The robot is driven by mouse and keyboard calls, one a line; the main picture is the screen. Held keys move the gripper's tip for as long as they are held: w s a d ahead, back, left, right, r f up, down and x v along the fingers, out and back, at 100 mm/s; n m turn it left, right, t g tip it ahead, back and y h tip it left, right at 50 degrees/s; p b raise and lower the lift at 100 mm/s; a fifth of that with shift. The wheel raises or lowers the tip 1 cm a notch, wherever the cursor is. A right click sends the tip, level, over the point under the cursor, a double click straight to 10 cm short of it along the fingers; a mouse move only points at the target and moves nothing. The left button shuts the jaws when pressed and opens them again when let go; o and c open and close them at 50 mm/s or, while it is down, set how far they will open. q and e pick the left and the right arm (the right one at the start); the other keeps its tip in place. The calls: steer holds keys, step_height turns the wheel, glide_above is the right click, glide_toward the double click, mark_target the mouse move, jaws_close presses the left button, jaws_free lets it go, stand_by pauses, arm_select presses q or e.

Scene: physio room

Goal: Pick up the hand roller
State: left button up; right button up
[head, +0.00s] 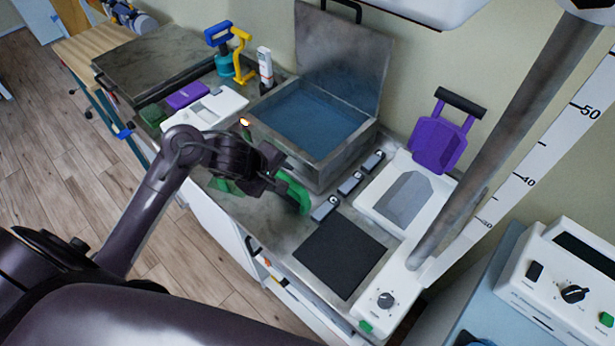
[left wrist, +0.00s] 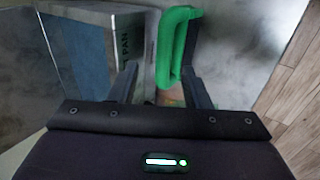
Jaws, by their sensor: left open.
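A green loop-shaped handle (head: 293,190), which seems to belong to the hand roller, is on the grey counter in front of the open metal box. My left gripper (head: 272,178) is at its left end, open, and partly covers it. In the left wrist view the green handle (left wrist: 178,42) reaches in between the two fingers of my left gripper (left wrist: 160,90), nearer the right finger. A gap shows on the left side. The lower end of the handle is hidden by the gripper. My right gripper is not in view.
The metal box (head: 345,158) with raised lid stands just behind the gripper. Several small grey devices (head: 325,208) and a black mat (head: 340,257) lie to the right. The counter's front edge is close.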

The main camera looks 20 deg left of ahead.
mark_target(291, 183)
arm_select(q)
steer(key=b+x, duration=0.1)
steer(key=x, duration=0.2)
steer(key=b+x, duration=0.1)
steer(key=x, duration=0.2)
steer(key=shift+s+a+f, duration=0.1)
steer(key=shift+s+f, duration=0.1)
steer(key=shift+s, duration=0.2)
steer(key=shift+w+f+b, duration=0.35)
steer(key=shift+w+f, duration=0.15)
steer(key=shift+f, duration=0.05)
jaws_close()
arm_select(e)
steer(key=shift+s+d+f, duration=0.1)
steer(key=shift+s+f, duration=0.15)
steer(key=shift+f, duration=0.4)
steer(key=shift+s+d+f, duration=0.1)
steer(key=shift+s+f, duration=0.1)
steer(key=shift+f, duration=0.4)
